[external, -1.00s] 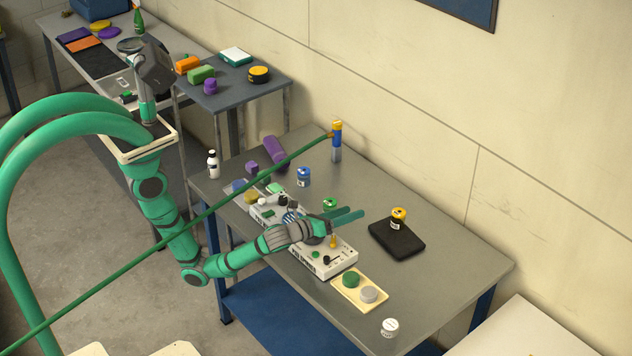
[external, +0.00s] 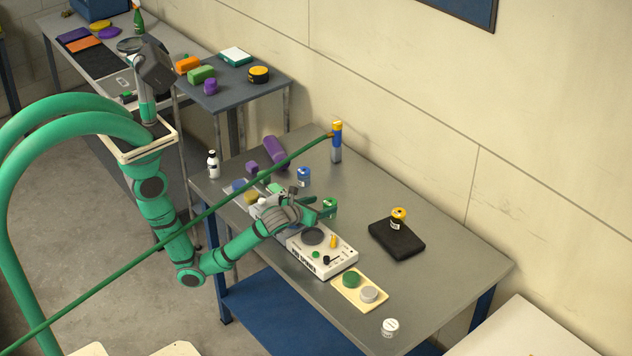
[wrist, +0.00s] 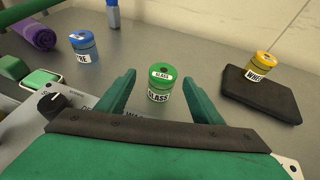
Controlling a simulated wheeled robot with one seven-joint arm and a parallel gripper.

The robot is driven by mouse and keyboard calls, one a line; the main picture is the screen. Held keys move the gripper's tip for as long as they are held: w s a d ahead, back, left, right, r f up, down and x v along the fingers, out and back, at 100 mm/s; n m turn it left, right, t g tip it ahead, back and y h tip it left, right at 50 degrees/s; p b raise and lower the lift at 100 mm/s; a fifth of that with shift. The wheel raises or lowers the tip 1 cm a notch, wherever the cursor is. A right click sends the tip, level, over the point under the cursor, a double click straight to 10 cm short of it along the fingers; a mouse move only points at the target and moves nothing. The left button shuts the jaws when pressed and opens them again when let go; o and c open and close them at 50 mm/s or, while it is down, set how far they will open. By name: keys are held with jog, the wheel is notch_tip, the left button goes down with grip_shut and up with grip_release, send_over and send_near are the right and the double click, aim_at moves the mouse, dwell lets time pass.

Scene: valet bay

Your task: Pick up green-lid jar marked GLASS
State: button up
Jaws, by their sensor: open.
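The green-lid jar (wrist: 161,84) marked GLASS stands upright on the grey table in the wrist view, just ahead of and between my open fingers. In the external view the jar (external: 329,207) shows beside the fingertips, partly hidden by them. My gripper (wrist: 164,92) is open and holds nothing; the wrist view shows a finger on each side of the jar. In the external view my gripper (external: 322,212) is low over the table, reaching across the white control panel.
A blue-lid jar (wrist: 83,46) stands to the left. A yellow-lid jar (wrist: 261,65) marked WHEEL stands on a black pad (wrist: 272,95) to the right. The white panel (external: 325,257) with knobs lies below my arm. A green hose (external: 240,183) crosses the external view.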

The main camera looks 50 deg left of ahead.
aim_at(330, 201)
jog(key=w, duration=0.3)
jog(key=shift+w+a+f, duration=0.15)
jog(key=shift+w+f, duration=0.15)
jog(key=shift+f, duration=0.05)
jog(key=shift+w+a+f, duration=0.15)
jog(key=shift+w+f, duration=0.15)
jog(key=shift+w, duration=0.3)
jog(key=c, duration=1.1)
jog(key=shift+c, duration=0.2)
